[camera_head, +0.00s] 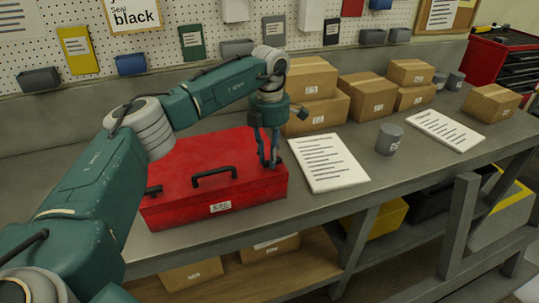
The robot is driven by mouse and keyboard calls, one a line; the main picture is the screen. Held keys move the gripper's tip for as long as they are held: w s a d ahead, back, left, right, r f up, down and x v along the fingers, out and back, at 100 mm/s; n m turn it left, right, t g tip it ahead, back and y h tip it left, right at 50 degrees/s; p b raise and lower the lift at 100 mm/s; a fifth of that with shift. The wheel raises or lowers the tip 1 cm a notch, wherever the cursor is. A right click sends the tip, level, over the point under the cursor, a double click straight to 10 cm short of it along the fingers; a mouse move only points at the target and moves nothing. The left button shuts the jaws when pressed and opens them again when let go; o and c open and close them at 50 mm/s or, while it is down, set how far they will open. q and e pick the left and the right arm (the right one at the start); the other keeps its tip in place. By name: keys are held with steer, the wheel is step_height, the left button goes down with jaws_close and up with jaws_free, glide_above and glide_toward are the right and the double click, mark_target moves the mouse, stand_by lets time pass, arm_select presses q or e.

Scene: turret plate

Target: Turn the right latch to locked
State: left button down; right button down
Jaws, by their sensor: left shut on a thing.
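A red toolbox (185,207) with a closed lid stands on the grey workbench. It has a black carry handle (214,175) at the middle of its front and a white label below. The dark left latch (153,191) shows at the toolbox's front left. My left gripper (269,163) points down at the right end of the toolbox, with its fingers shut on the right latch there. The fingers mostly hide that latch, so its turn angle cannot be told. My right gripper is not in view.
A paper sheet (326,161) lies just right of the toolbox, with a grey cup (389,138) and a second sheet (445,130) beyond. Several cardboard boxes (368,96) stand behind. A pegboard with small bins is at the back.

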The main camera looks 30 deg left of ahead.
arm_select(q)
steer(key=shift+w+r+m, duration=0.15)
steer(key=shift+m, duration=0.45)
steer(key=c, duration=1.6)
jaws_free()
steer(key=shift+o, duration=0.4)
step_height(320, 180, up, 12)
steer(key=shift+d, duration=0.1)
